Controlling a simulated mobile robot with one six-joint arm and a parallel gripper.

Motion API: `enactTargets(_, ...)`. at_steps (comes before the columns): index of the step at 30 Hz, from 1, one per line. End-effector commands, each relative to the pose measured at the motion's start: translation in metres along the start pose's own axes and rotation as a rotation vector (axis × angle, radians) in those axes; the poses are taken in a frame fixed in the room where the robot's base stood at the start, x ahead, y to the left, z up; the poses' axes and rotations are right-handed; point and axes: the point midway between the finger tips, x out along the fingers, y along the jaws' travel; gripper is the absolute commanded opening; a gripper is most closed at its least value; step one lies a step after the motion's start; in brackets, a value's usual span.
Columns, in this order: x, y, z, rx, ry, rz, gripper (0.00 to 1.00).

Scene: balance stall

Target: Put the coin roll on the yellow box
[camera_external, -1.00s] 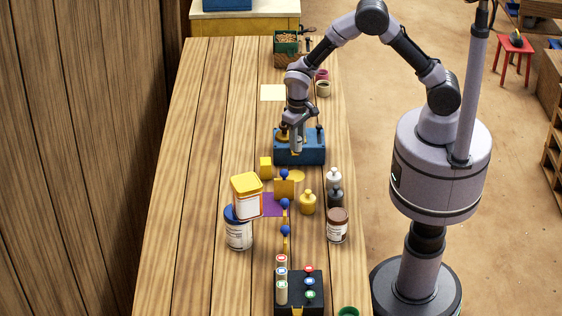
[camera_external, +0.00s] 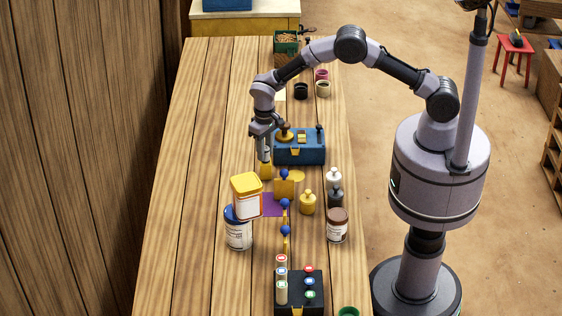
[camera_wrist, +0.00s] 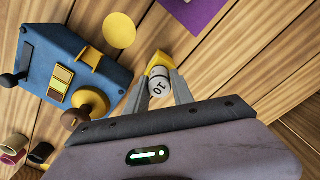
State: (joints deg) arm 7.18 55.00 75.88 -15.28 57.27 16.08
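The coin roll (camera_wrist: 159,85) is a pale grey cylinder marked 10, between my gripper's fingers in the wrist view. My gripper (camera_external: 264,157) is shut on it, with the fingers along both its sides. The small yellow box (camera_external: 266,171) stands on the table left of the blue box; in the wrist view the yellow box (camera_wrist: 159,62) shows just beyond the fingertips, partly hidden by the roll. The roll is directly over or at the yellow box; I cannot tell whether they touch. In the external view the fingers mostly hide the roll.
A blue box (camera_external: 300,152) with a brass knob stands right of my gripper. In front are a yellow-lidded jar (camera_external: 246,198) stacked on a blue-lidded one (camera_external: 238,238), blue-knobbed pieces and small bottles (camera_external: 335,200). The table's left side (camera_external: 200,150) is clear.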

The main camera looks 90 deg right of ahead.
Motion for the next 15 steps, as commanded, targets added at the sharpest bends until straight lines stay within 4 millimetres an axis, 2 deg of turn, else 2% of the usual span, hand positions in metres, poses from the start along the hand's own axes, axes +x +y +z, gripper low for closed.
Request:
enactTargets(1, 0.000, 0.000, 0.000, 0.000, -0.001, 0.000, 0.40)
enactTargets(3, 0.000, 0.000, 0.000, 0.000, 0.000, 0.000, 0.48)
enactTargets(11, -0.001, 0.000, 0.000, 0.000, 0.000, 0.000, 0.48)
enactTargets(15, -0.022, 0.000, 0.000, 0.000, 0.001, -0.001, 0.48)
